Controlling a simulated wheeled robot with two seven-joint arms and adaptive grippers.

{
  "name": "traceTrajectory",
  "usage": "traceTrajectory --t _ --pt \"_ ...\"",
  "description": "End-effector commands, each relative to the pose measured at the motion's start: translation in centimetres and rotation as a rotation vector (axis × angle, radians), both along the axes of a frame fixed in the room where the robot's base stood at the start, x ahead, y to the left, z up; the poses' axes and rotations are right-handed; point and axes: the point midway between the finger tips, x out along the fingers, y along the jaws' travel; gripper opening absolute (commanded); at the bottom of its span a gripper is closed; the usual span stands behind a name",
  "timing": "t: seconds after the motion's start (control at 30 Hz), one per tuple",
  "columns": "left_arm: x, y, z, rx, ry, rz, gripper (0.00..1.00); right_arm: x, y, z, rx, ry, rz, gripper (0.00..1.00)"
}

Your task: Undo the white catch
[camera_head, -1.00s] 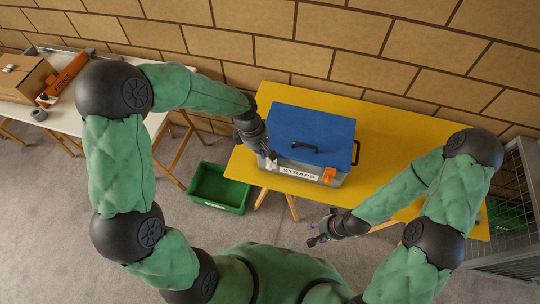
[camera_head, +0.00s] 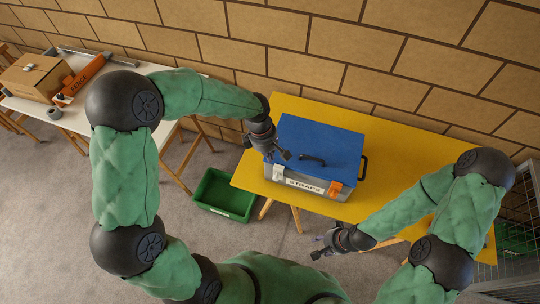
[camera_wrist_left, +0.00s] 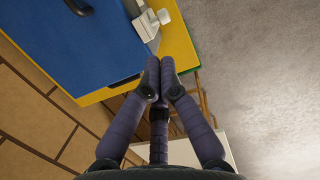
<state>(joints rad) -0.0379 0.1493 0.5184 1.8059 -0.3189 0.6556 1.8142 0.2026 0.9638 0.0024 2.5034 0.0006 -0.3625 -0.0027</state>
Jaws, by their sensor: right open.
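The grey case has a blue lid (camera_head: 322,143) and a STRAPS label. It stands on the yellow table with the lid down. The white catch (camera_head: 278,173) is on its front left. In the left wrist view the white catch (camera_wrist_left: 146,24) shows just beyond my fingertips; I cannot tell whether it is fastened. An orange catch (camera_head: 335,187) is at the front right. My left gripper (camera_head: 282,156) is above the lid's front left corner, apart from the white catch. Its fingertips (camera_wrist_left: 160,66) are together and hold nothing. My right gripper (camera_head: 320,246) is open and empty, in front of the table.
The yellow table (camera_head: 262,114) has bare room left and right of the case. A green crate (camera_head: 226,194) is on the floor to its left. A white table (camera_head: 76,120) with a cardboard box (camera_head: 32,76) is at far left. A brick wall is behind.

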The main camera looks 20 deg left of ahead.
Motion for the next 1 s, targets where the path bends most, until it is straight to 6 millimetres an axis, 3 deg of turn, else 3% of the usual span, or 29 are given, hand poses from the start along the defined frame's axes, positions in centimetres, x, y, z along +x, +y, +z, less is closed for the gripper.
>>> traceTrajectory --t 0.3,0.5,0.7,1.0 --pt "0.1 -1.0 -6.2 0.0 0.005 0.0 0.0 0.0 0.0 -0.5 0.0 0.0 0.0 0.44" --pt "0.3 -1.5 -9.2 -0.001 0.003 0.0 0.0 0.0 0.0 -0.7 0.0 0.0 0.0 0.44" --pt "0.4 -1.7 -10.8 -0.002 0.002 0.002 0.0 0.0 0.0 -0.8 0.0 0.0 0.0 0.44" --pt "0.5 -1.8 -11.1 -0.001 0.0 0.001 0.0 0.0 0.0 -0.8 0.0 0.0 0.0 0.44"
